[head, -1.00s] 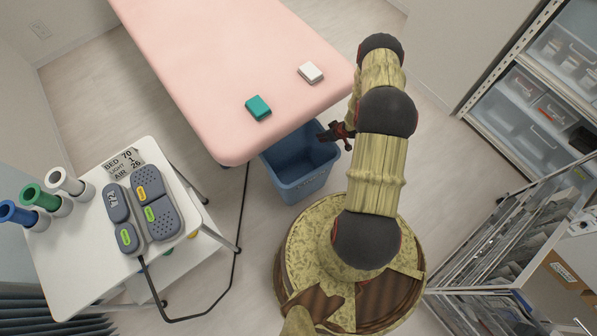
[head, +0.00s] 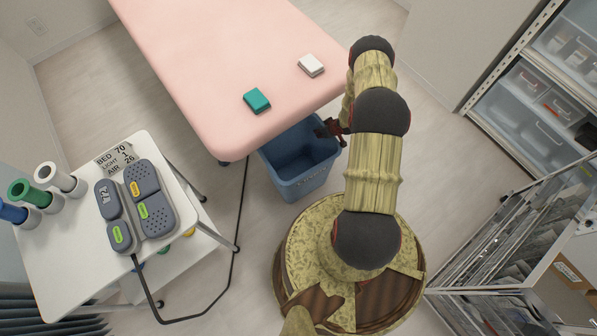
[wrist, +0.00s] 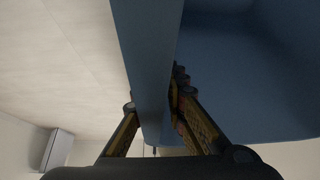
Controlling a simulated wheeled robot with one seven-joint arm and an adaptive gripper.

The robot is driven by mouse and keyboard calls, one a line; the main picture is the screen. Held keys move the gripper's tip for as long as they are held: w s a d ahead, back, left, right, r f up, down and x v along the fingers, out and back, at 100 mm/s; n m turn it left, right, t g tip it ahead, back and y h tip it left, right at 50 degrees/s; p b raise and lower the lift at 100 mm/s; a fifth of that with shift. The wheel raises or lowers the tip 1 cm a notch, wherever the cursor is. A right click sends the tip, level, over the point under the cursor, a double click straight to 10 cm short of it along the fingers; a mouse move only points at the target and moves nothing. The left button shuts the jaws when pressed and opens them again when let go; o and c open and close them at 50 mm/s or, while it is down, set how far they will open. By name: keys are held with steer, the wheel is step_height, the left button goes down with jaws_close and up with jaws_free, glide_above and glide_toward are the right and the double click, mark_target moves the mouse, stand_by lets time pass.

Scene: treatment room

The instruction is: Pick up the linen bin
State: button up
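The linen bin (head: 303,178) is a blue open-topped box standing upright on the floor, partly under the corner of the pink bed. My gripper (head: 330,129) is at its right rim, low beside my arm. In the wrist view the bin's wall (wrist: 148,60) runs between the two fingers of my gripper (wrist: 157,105), one finger outside and one inside. Both fingers lean in against the wall, so the gripper looks shut on it. The fingertips are partly hidden, and I see no gap under the bin.
The pink bed (head: 220,60) overhangs the bin's far side and carries a teal box (head: 257,100) and a white box (head: 311,64). A white trolley (head: 75,245) stands left, with a dark cable (head: 240,215) near the bin. Shelves (head: 535,110) and a rack (head: 500,255) are right.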

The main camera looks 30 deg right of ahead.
jaws_close()
stand_by(0.7)
steer(key=shift+r, duration=0.1)
